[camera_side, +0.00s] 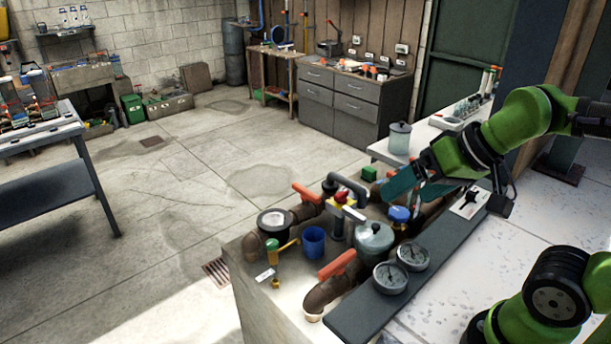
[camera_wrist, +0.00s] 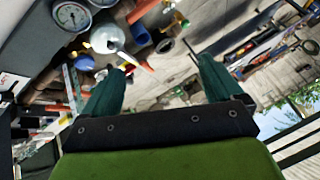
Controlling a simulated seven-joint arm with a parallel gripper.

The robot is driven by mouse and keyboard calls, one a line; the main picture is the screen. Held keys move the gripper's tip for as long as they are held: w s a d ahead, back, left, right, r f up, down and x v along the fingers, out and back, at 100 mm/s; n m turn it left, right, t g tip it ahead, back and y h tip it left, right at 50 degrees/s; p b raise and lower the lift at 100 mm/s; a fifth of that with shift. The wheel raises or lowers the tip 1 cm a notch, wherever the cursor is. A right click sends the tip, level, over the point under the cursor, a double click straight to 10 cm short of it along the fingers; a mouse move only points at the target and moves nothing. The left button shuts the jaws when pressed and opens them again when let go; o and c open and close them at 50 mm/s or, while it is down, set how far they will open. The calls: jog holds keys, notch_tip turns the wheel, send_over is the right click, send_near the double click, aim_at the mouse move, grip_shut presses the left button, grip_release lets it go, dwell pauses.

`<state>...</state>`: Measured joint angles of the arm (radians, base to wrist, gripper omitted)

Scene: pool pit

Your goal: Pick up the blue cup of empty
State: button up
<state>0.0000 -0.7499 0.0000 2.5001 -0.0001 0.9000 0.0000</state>
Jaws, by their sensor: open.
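The blue cup (camera_side: 313,240) stands upright on the worktop among pipes and valves, left of a grey lidded pot. It also shows in the wrist view as a small blue shape (camera_wrist: 141,34) near the top, beside the pot. Whether it holds anything is too small to tell. My gripper (camera_side: 411,190) is to the right of the cup and above the worktop, well apart from it. In the wrist view its two teal fingers (camera_wrist: 162,66) are spread, with nothing between them.
The grey pot (camera_side: 375,242), an orange-handled pipe (camera_side: 337,280), a blue-topped valve (camera_side: 400,214) and a red-and-yellow valve (camera_side: 343,204) crowd around the cup. Two gauges (camera_side: 413,256) lie along the dark strip. A green block (camera_side: 369,174) sits farther back. Open floor lies to the left.

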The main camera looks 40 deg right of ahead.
jog(key=g+h, duration=0.1)
jog(key=g, duration=0.6)
send_over(315, 239)
jog(key=s+a, duration=0.2)
notch_tip(315, 239, down, 16)
jog(key=shift+n, duration=0.4)
notch_tip(315, 239, down, 16)
jog(key=shift+a+f, duration=0.1)
jog(key=shift+f, duration=0.05)
jog(key=c, duration=1)
